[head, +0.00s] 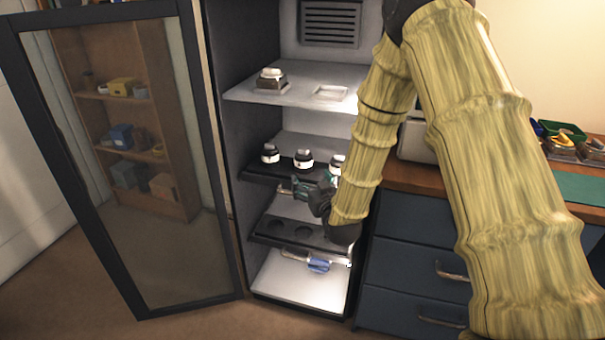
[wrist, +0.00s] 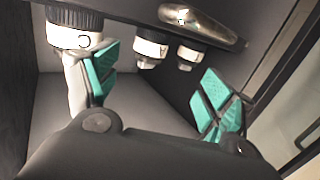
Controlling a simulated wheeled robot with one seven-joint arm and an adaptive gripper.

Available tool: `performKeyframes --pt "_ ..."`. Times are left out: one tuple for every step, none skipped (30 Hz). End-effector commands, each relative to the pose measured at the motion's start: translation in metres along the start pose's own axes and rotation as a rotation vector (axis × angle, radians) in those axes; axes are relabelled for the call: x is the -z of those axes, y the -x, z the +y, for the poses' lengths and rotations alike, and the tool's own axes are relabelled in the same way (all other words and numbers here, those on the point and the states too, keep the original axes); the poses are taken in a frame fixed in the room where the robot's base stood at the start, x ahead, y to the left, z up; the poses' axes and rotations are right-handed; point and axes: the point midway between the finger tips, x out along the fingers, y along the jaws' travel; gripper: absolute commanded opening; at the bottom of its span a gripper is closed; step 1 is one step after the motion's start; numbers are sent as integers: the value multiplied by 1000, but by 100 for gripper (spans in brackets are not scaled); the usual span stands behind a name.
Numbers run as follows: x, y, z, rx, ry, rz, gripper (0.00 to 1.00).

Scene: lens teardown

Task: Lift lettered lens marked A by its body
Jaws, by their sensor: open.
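Three lenses with white bodies and dark bands stand in a row on a black pull-out tray (head: 255,174) in the cabinet: a left one (head: 270,154), a middle one (head: 303,159) and a right one (head: 336,164). Their letters are too small to read in the head view. In the wrist view the nearest lens (wrist: 75,38) bears a mark like a C, beside one finger. Two smaller lenses (wrist: 150,48) (wrist: 187,55) show farther off, their letters unreadable, so I cannot tell which is A. My gripper (head: 311,186), with teal pads, is open and empty at the tray's front; it also shows in the wrist view (wrist: 160,80).
A white shelf (head: 245,93) above holds a small object (head: 271,78). The glass door (head: 120,220) stands open at left. A drawer unit (head: 415,235) is at right.

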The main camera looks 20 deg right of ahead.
Motion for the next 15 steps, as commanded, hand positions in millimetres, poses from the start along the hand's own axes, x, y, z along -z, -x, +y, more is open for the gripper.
performKeyframes --pt "6 -3 1 -1 1 22 82" --pt "9 -5 1 -1 1 32 82" --pt "2 -5 5 -8 -1 30 82" --pt "1 -6 7 -10 -2 31 82" --pt "0 -6 8 -12 -3 33 82" --pt "0 -8 10 -14 -3 35 82" --pt "-1 -10 10 -15 -4 37 82" --pt "-1 -12 10 -16 -4 37 82" --pt "0 -17 11 -16 -4 38 82" --pt "0 -21 11 -16 -4 39 82" --pt "0 -25 11 -16 -4 39 82" --pt "0 -31 11 -16 -4 38 82" --pt "0 -35 11 -16 -4 38 82" --pt "0 -39 11 -17 -4 38 82" --pt "0 -44 11 -16 -4 37 82"
